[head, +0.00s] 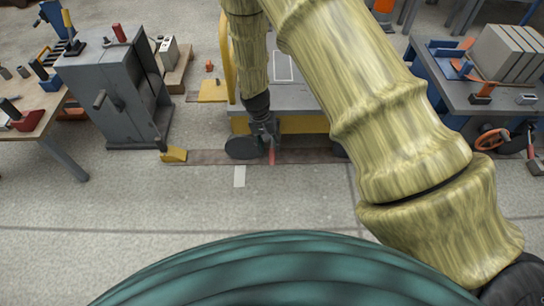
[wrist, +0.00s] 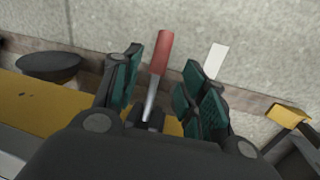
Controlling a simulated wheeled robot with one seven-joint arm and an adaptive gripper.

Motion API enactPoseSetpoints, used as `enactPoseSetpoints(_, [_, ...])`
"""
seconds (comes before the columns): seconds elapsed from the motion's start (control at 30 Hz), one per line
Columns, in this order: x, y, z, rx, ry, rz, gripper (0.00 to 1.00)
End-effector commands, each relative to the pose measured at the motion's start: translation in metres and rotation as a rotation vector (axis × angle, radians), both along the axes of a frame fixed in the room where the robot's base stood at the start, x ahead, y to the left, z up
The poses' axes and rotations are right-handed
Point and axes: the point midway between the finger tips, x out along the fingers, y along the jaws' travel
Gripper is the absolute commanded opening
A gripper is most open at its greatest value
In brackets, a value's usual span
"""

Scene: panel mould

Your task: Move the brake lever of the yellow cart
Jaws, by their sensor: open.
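The yellow cart (head: 306,124) with a grey deck stands on the floor in the middle of the head view. Its brake lever (head: 271,156) has a red handle and sits low at the cart's near side, beside a dark wheel (head: 243,147). My gripper (head: 265,136) points down just above the lever. In the wrist view, my open gripper (wrist: 163,66) has one green-padded finger on each side of the lever (wrist: 161,52). The lever's metal shank runs between the fingers, with a visible gap on both sides. The lever's base is hidden by the gripper body.
A grey cabinet (head: 112,100) with a handle stands left of the cart. A yellow block (head: 174,155) lies on the floor strip near it. A workbench (head: 497,92) with blue and orange items stands at right. The floor in front of the cart is clear except for a white marker (head: 240,176).

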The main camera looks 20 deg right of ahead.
Motion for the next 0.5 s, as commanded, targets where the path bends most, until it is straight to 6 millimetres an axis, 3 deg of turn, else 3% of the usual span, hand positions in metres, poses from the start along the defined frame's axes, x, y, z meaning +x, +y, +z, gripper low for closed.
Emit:
enactPoseSetpoints(0.03, [-0.001,-0.001,-0.013,0.001,0.002,0.0,0.42])
enactPoseSetpoints(0.2, [-0.003,-0.005,-0.039,0.001,0.001,0.0,0.42])
enactPoseSetpoints(0.5, [-0.004,-0.01,-0.065,0.001,0.0,0.0,0.42])
